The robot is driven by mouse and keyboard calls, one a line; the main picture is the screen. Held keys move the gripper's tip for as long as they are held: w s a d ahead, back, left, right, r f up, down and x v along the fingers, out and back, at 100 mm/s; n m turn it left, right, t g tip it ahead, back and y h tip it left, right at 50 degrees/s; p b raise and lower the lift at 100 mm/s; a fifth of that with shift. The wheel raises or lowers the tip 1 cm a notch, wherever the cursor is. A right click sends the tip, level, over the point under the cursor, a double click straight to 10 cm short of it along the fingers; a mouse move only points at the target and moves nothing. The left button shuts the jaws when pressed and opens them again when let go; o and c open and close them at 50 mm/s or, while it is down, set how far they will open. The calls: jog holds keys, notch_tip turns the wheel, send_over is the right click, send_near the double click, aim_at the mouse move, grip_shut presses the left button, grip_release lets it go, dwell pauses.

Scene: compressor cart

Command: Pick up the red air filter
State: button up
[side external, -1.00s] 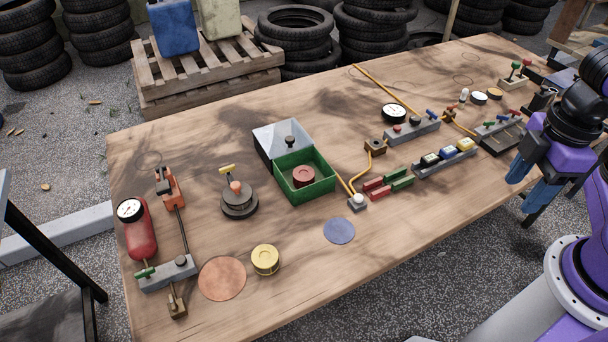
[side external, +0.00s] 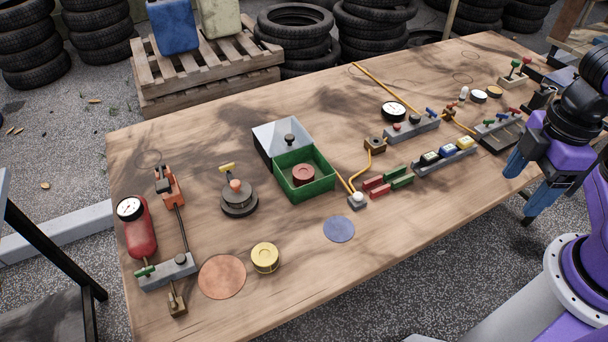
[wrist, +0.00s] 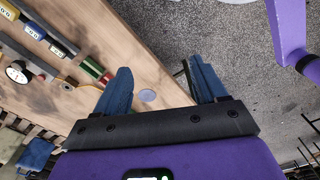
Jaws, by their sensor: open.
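The red air filter (side external: 303,174) is a short round red piece inside an open green box (side external: 318,189) near the middle of the table. The box's grey lid (side external: 272,140) stands open at its back left. My gripper (side external: 521,188) is at the right, beyond the table's front edge and well away from the box. It is open and empty, with its two blue fingers spread apart. In the wrist view my gripper (wrist: 163,83) points toward the table edge and the ground. The red air filter is not visible in the wrist view.
A yellow round filter (side external: 265,257) lies on the table near a copper disc (side external: 222,277). Red and green blocks (side external: 388,183) lie right of the box, with a blue disc (side external: 339,229) in front. The front middle table is clear.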

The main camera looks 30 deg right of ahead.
jog(key=n, duration=0.8)
send_over(304, 171)
notch_tip(304, 171, down, 17)
jog(key=shift+w+r, duration=0.15)
jog(key=shift+d+f, duration=0.1)
jog(key=shift+f, duration=2.65)
jog(key=c, duration=0.9)
jog(key=shift+r, duration=0.1)
